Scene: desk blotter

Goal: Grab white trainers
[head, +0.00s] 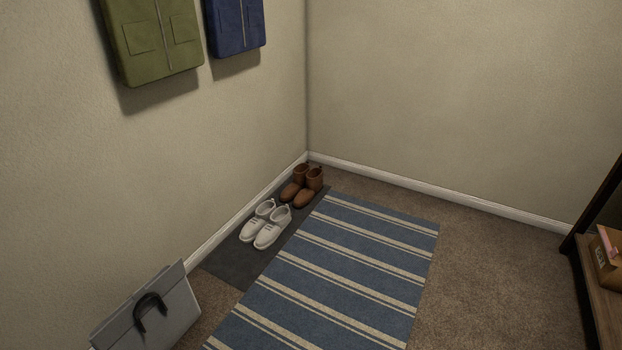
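A pair of white trainers (265,225) sits side by side on a dark grey mat (236,264) along the left wall. They stand upright with their toes toward the lower left. Neither of my grippers shows in the head view, so I cannot see whether they are open or shut.
Brown boots (302,186) stand behind the trainers. A striped blue rug (330,270) lies right of the mat. A grey box-like item with a dark handle (150,315) is at lower left. A wooden shelf unit (595,290) stands at right. Brown carpet on the right is clear.

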